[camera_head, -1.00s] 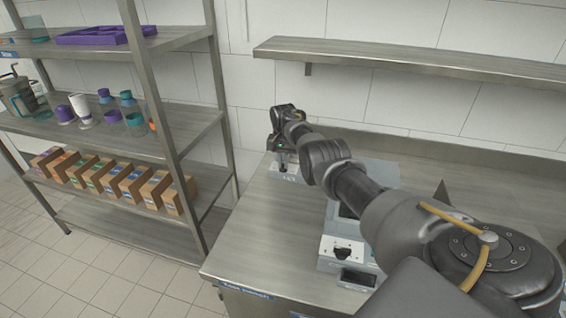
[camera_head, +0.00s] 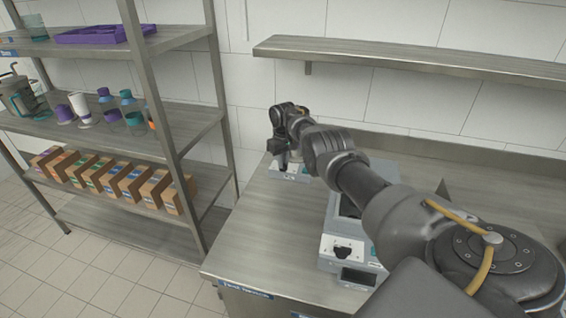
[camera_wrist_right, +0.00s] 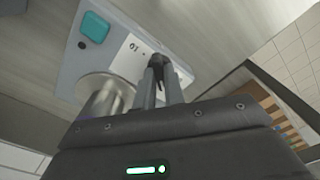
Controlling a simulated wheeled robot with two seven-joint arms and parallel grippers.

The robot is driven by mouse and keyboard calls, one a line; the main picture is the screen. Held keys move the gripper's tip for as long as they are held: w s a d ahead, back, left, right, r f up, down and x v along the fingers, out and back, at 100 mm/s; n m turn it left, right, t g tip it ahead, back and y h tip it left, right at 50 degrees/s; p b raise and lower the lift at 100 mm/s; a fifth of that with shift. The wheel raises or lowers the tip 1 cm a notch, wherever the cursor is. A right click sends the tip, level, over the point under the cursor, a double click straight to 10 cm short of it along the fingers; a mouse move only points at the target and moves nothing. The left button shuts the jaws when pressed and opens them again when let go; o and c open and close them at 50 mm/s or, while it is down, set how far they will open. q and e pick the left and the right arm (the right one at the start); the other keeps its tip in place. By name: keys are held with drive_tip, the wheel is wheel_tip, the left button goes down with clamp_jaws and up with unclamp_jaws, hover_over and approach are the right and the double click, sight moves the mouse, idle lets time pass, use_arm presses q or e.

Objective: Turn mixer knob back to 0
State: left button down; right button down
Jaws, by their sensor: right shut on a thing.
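The mixer (camera_head: 302,178) stands at the back left of the steel counter, mostly hidden behind my right arm. The right wrist view shows its pale panel (camera_wrist_right: 122,52) with a teal square button (camera_wrist_right: 93,28), printed marks and a round metal part. My right gripper (camera_wrist_right: 163,76) is shut on the small dark mixer knob (camera_wrist_right: 158,62), which is largely covered by the fingers, so its setting cannot be read. In the head view the right gripper (camera_head: 284,160) points down at the panel's front edge. My left gripper is not in view.
A second grey machine with a black knob (camera_head: 342,252) and a small display (camera_head: 357,277) stands nearer on the counter (camera_head: 258,232). A wall shelf (camera_head: 400,60) hangs behind. A rack on the left holds cups, bottles and boxes (camera_head: 130,185). The counter's left front is clear.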

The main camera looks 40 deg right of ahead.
drive_tip(key=n+b, duration=0.1)
drive_tip(key=n, duration=0.2)
drive_tip(key=shift+n, duration=0.3)
drive_tip(key=shift+n+b, duration=0.5)
drive_tip(key=shift+n, duration=1.4)
drive_tip(key=c, duration=1.5)
unclamp_jaws()
drive_tip(key=shift+r, duration=0.55)
wheel_tip(320, 180, up, 10)
drive_tip(key=shift+f, duration=0.15)
